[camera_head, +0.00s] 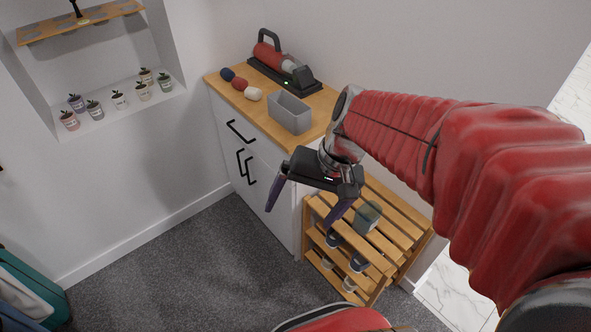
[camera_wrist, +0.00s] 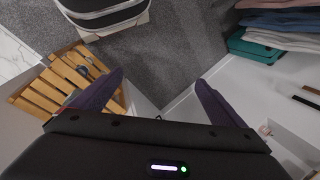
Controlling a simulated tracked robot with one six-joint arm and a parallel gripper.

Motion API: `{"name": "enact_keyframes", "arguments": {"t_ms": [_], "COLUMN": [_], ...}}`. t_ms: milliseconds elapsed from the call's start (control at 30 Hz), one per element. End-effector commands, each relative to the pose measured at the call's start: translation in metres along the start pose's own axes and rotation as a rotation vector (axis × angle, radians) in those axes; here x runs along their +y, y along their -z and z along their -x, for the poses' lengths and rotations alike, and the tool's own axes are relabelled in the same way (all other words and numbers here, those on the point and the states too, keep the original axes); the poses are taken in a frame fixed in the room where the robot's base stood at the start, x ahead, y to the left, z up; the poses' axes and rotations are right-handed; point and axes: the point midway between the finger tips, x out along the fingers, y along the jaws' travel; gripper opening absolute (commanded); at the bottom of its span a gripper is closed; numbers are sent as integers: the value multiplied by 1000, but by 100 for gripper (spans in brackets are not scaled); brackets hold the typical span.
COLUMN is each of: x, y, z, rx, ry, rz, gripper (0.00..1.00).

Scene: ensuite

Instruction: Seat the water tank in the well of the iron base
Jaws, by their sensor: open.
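A small grey-green container (camera_head: 367,217), which looks like the water tank, stands on the top slats of the wooden rack. A small greyish shape on the rack in the wrist view (camera_wrist: 84,70) may be the same thing. A red and grey appliance with a black handle (camera_head: 285,60), seemingly the iron, sits on a long black base (camera_head: 262,76) at the cabinet's back. I cannot make out the well. My gripper (camera_head: 298,219) is open and empty, fingers pointing down, left of the rack and in front of the cabinet. Both fingers also show in the wrist view (camera_wrist: 159,77).
The wooden cabinet top (camera_head: 262,117) holds an open grey box (camera_head: 290,112) and three rolled cloths or balls (camera_head: 240,84) near its left end. The slatted rack (camera_head: 392,222) has shoes on its lower shelf. Small potted items line a wall niche (camera_head: 120,101).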

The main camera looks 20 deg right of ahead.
Motion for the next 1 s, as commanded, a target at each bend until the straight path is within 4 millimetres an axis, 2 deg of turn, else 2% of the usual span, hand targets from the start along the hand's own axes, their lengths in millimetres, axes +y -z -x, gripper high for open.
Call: {"name": "enact_keyframes", "arguments": {"t_ms": [200, 600, 733, 1000], "x": [-4, -10, -11, -10], "y": [-17, -36, -38, -39], "z": [23, 65, 72, 74], "rx": [130, 384, 428, 437], "ry": [-89, -210, -226, -231], "rz": [172, 451, 493, 502], "gripper": [94, 94, 94, 94]}}
